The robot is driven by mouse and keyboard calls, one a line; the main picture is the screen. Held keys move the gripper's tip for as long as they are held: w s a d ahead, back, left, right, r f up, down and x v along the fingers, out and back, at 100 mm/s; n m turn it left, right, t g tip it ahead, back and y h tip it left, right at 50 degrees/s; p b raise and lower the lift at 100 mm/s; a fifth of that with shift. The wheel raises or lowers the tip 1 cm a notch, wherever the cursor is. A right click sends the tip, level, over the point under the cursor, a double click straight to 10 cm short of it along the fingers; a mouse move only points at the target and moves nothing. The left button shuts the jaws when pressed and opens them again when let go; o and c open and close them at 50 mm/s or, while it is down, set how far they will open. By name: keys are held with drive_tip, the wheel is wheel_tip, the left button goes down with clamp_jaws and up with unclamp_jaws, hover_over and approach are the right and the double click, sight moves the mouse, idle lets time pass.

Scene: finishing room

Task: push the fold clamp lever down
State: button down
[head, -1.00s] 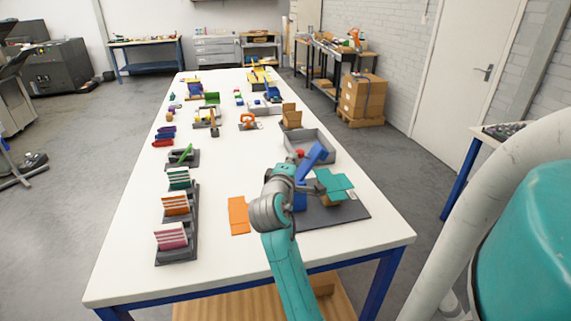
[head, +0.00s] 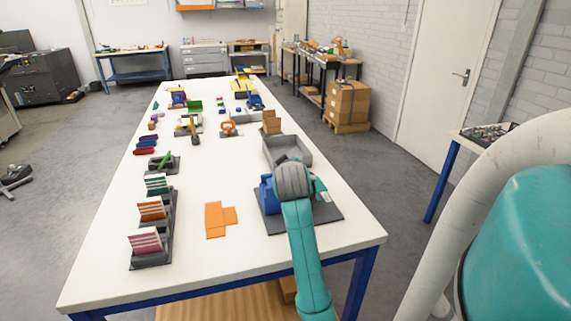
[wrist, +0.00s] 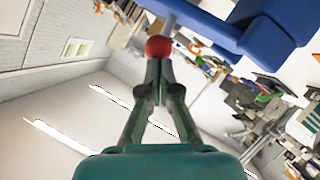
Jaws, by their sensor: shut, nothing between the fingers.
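The blue fold clamp (head: 267,193) stands on a dark grey base plate (head: 276,224) near the table's right front; my arm hides its raised part and lever in the head view. In the wrist view the clamp's blue body (wrist: 272,32) fills the top right, and its lever shows as a grey rod (wrist: 170,22) ending in a red ball knob (wrist: 158,47). My gripper (wrist: 158,64) is shut and empty, its fingertips right at the knob. I cannot tell whether they touch it.
An orange flat blank (head: 217,219) lies left of the base plate. A grey tray (head: 288,150) stands behind the clamp. Racks of coloured cards (head: 151,213) line the left edge.

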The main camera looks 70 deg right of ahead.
drive_tip(key=shift+s+d+f, duration=0.3)
drive_tip(key=shift+s+f, duration=0.1)
drive_tip(key=shift+f, duration=0.05)
idle(0.4)
